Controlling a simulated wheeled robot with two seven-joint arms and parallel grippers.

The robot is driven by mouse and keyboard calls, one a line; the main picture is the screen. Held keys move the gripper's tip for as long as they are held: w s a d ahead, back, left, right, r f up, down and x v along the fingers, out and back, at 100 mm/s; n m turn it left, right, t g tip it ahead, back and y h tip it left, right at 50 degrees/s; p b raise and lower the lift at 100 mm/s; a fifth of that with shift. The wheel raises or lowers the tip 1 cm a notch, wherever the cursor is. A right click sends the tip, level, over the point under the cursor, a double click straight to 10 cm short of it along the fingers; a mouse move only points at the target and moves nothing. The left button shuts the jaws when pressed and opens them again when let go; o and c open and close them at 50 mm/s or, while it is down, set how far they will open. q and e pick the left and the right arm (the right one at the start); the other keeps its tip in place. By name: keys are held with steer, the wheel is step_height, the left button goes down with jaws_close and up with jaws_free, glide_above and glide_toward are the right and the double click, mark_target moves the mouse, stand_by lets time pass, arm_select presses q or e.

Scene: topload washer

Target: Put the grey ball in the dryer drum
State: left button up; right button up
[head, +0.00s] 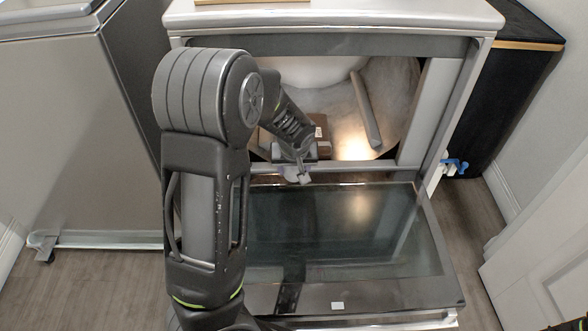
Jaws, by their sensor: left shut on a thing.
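The dryer stands open in front of me, and its drum (395,90) shows through the front opening, with a light patch on its inner wall. Its glass door (350,235) is folded down toward me. My left arm reaches across the door. My left gripper (295,173) is at the lower edge of the opening, above the door's inner end. It is shut on a small grey thing, taken as the grey ball (287,173), mostly hidden by the fingers. My right gripper is out of view.
A brown item (322,140) lies inside the drum behind my gripper. A grey appliance (60,130) stands at left, a black cabinet (515,95) at right. A blue and white item (452,167) is beside the opening. A white door (545,245) stands at lower right.

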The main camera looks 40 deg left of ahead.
arm_select(q)
steer(key=w+a+f+b, duration=0.1)
steer(key=w, duration=0.1)
steer(key=w+a+f, duration=0.1)
steer(key=w+a, duration=0.1)
steer(key=w+a+f+b, duration=0.1)
steer(key=w+a, duration=0.1)
steer(key=shift+w+a+b, duration=0.15)
steer(key=shift+w+b, duration=0.2)
steer(key=shift+w, duration=0.05)
steer(key=w+a, duration=0.4)
steer(key=w, duration=0.2)
steer(key=shift+w+a+p, duration=0.3)
steer(key=shift+a+p, duration=0.05)
steer(key=shift+a, duration=0.05)
steer(key=shift+f, duration=0.1)
